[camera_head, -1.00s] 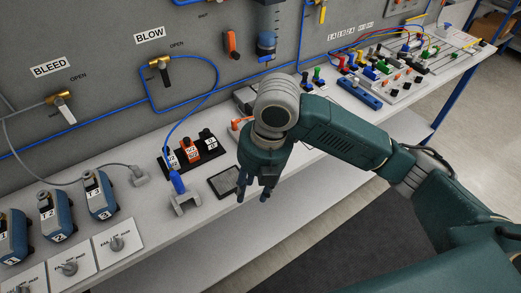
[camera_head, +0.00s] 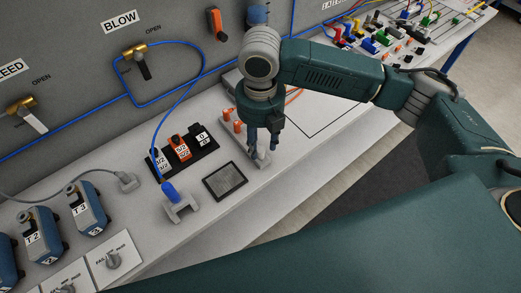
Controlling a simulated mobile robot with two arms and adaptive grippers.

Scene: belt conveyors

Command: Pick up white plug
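My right gripper (camera_head: 263,146) points down over the bench, its dark fingers apart. A pale grey-white piece (camera_head: 262,150), likely the white plug, shows between and just below the fingertips; its outline is small and partly hidden by them. It stands on a pale grey base (camera_head: 259,163). I cannot tell whether the fingers touch it. Two orange plugs (camera_head: 238,127) stand just left of the gripper. My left gripper is not in view.
A dark flat pad (camera_head: 225,181) and a grey holder (camera_head: 181,208) with a blue-tubed connector (camera_head: 170,191) lie to the left. A black block with labelled valves (camera_head: 182,151) is behind them. Blue units (camera_head: 88,208) stand far left. Bench right of the gripper is mostly clear.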

